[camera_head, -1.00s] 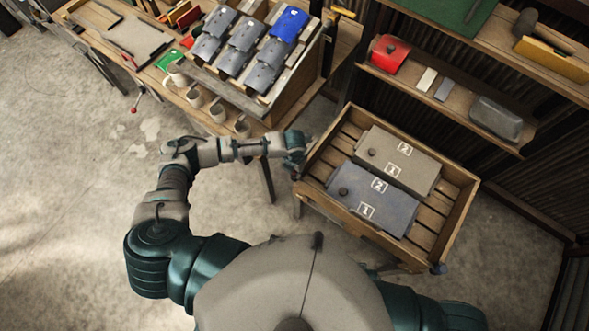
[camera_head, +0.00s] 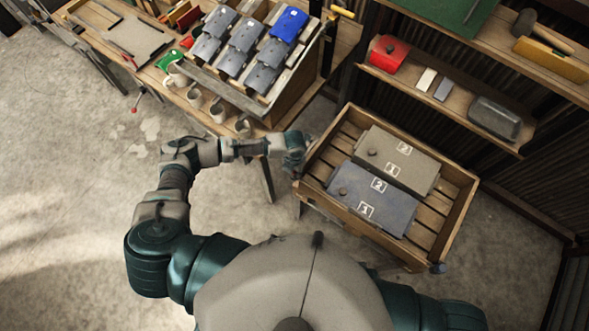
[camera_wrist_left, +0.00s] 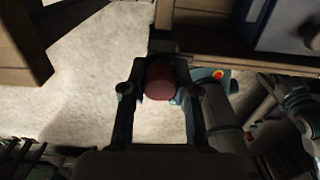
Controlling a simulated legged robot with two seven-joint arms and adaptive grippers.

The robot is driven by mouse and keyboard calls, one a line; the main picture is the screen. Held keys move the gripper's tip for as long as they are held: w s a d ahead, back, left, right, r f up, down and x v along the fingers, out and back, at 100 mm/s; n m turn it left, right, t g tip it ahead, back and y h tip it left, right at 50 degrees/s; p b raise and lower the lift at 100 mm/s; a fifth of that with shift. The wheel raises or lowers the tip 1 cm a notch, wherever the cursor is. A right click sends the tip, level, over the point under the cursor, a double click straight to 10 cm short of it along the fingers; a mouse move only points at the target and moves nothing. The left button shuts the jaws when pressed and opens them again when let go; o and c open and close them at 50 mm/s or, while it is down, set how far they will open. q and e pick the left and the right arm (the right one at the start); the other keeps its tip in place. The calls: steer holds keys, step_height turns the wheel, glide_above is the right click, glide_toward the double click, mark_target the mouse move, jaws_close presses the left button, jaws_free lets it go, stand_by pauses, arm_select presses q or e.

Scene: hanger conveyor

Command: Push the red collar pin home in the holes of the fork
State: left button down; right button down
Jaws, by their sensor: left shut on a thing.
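In the left wrist view the red collar pin (camera_wrist_left: 160,80) sits between the two dark fingers of my left gripper (camera_wrist_left: 160,95), which is shut on it. Its round red end faces the camera. A dark part (camera_wrist_left: 163,44) lies just beyond the pin; I cannot make out the fork or its holes, nor how deep the pin sits. In the head view my left gripper (camera_head: 296,152) is at the left corner of the wooden crate (camera_head: 322,204), and the pin is hidden there. I cannot make out my right gripper in either view.
Two numbered flat cases, one brown (camera_head: 420,165) and one blue-grey (camera_head: 400,209), lie in the crate. A workbench (camera_head: 150,75) with cups and a slanted rack stands behind at the left. Shelves (camera_head: 450,105) stand behind the crate. The floor at left is clear.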

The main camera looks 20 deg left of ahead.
arm_select(q)
steer(key=shift+f, duration=0.25)
steer(key=c, duration=1.1)
jaws_free()
steer(key=shift+s, duration=0.1)
steer(key=o, duration=0.3)
step_height(320, 180, up, 12)
steer(key=shift+w, duration=0.2)
steer(key=shift+f, duration=0.15)
